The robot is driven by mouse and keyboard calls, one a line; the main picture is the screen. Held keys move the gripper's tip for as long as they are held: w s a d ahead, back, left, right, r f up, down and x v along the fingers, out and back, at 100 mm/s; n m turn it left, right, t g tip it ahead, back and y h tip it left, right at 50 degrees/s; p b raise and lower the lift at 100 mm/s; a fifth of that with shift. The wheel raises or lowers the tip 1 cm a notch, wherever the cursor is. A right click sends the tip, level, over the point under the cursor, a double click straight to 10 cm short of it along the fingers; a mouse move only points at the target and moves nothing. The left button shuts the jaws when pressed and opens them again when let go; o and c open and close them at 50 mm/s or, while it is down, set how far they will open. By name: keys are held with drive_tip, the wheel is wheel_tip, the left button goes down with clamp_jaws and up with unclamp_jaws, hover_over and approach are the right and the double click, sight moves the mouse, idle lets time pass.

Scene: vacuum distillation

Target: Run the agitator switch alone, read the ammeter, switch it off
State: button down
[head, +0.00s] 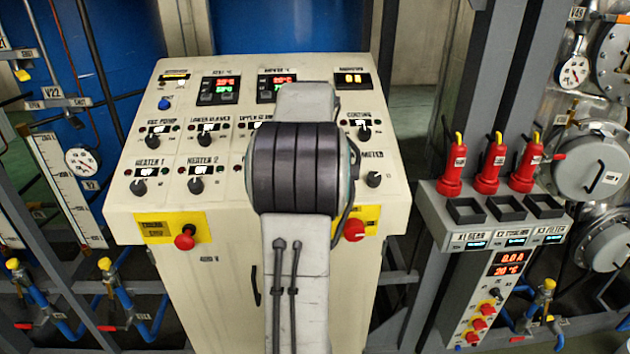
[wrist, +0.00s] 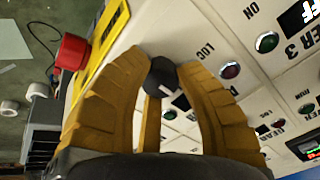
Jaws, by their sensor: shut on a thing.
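The control panel (head: 225,145) stands in the middle of the head view. My arm crosses it and hides my gripper and the panel's centre. In the wrist view, the yellow fingers of my gripper (wrist: 165,85) are shut around a black rotary knob (wrist: 162,72). Its label is hidden, so I cannot tell from the lettering which switch it is. The amber display (head: 351,79) at the panel's top right seems to read about zero. The knob by the partly hidden "METER" label (head: 374,179) is uncovered.
Red stop buttons (head: 185,237) on yellow plates protrude from the panel front; the right one (head: 354,230) is beside my arm. Heater 1 (head: 139,187) and Heater 2 (head: 196,185) knobs are at left. A grey charging-style rack (head: 480,240) with red-handled devices stands right.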

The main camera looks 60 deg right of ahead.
drive_tip(key=shift+f, duration=0.2)
idle(0.3)
drive_tip(key=c, duration=0.8)
unclamp_jaws()
drive_tip(key=shift+r, duration=0.1)
drive_tip(key=shift+c, duration=0.2)
drive_tip(key=shift+r, duration=0.1)
drive_tip(key=v, duration=1.2)
drive_tip(key=shift+d, duration=0.1)
